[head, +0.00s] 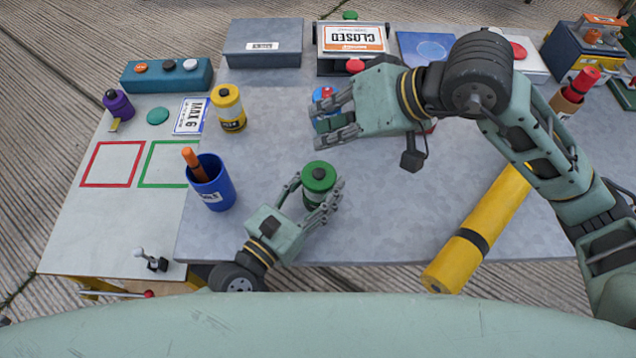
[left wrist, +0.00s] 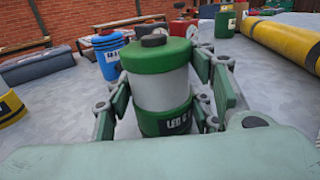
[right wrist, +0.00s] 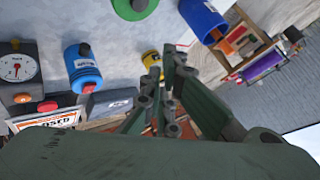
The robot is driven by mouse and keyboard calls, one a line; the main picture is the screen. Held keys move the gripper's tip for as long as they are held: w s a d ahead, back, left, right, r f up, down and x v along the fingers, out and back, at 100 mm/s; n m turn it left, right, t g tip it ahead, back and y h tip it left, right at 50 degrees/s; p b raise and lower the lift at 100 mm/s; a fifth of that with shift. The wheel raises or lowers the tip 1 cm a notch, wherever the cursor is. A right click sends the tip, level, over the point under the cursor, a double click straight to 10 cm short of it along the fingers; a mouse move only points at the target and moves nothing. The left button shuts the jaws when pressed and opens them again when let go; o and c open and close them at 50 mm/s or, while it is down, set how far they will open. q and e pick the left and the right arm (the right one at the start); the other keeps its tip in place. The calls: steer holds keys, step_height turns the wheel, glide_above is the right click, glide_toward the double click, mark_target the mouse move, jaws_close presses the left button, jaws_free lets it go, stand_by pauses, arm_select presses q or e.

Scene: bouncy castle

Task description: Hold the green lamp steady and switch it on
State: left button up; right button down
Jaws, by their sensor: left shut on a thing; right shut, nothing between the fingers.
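The green lamp (head: 318,174) stands upright near the front of the grey table, with a green cap, a dark button on top and a green base. In the left wrist view the lamp (left wrist: 160,90) shows a pale grey-white middle; I see no clear glow. My left gripper (head: 322,198) is shut on it, fingers on both sides of its body. My right gripper (head: 322,126) is shut and empty, above the table behind the lamp and apart from it. In the right wrist view the lamp (right wrist: 134,6) is at the top edge, partly cut off.
A blue lamp (right wrist: 84,68) stands close to my right gripper. A yellow lamp (head: 229,108) and a blue cup (head: 211,184) with an orange-handled tool stand to the left. A long yellow tube (head: 478,232) lies at the right. The table between cup and green lamp is clear.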

glide_above(325, 164)
steer(key=shift+f, duration=3)
steer(key=shift+f, duration=0.1)
steer(key=shift+f, duration=0.35)
steer(key=shift+r, duration=0.45)
step_height(325, 164, up, 6)
